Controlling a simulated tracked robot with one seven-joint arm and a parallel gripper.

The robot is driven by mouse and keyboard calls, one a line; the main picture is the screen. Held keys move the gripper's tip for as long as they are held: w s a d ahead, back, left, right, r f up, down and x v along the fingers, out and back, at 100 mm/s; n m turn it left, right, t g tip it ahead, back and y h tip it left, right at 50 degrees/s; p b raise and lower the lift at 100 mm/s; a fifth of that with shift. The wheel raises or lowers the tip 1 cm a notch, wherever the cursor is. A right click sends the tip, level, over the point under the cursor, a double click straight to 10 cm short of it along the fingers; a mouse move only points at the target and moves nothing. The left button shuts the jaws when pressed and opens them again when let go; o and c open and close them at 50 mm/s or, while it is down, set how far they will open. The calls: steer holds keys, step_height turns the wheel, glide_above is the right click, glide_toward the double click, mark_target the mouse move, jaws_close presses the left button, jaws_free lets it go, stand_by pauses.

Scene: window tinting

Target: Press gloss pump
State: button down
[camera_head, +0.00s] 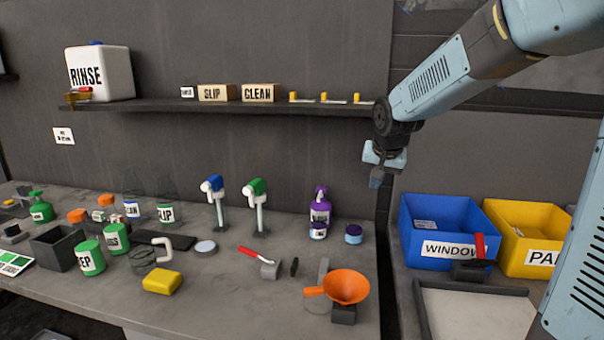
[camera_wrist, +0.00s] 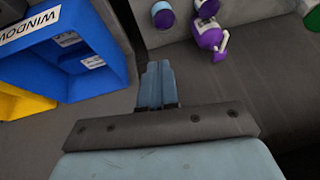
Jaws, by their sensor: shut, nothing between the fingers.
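A purple bottle (camera_head: 320,212) with a purple pump head stands at the right end of the long bench in the head view. Its label is too small to read, so I cannot confirm that it is the gloss pump. My gripper (camera_head: 376,180) is up in the air, to the right of the bottle and higher in the picture. In the wrist view my gripper (camera_wrist: 158,68) has its fingers together, empty and apart from the bottle.
An orange funnel (camera_head: 347,288) is in front. Green and blue spray heads (camera_head: 256,190) stand left. A shelf (camera_head: 240,107) runs above; blue (camera_head: 420,220) and yellow (camera_head: 545,225) bins are right.

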steer(key=s+d+r+n, duration=0.1)
steer(key=s+d, duration=0.1)
steer(key=s, duration=1.2)
steer(key=s+d+r+n, duration=0.1)
steer(key=s+d, duration=0.1)
steer(key=s, duration=1.3)
steer(key=shift+d+r+n, duration=0.25)
steer(key=shift+d+n, duration=0.05)
steer(key=shift+n, duration=0.1)
steer(key=shift+s, duration=0.1)
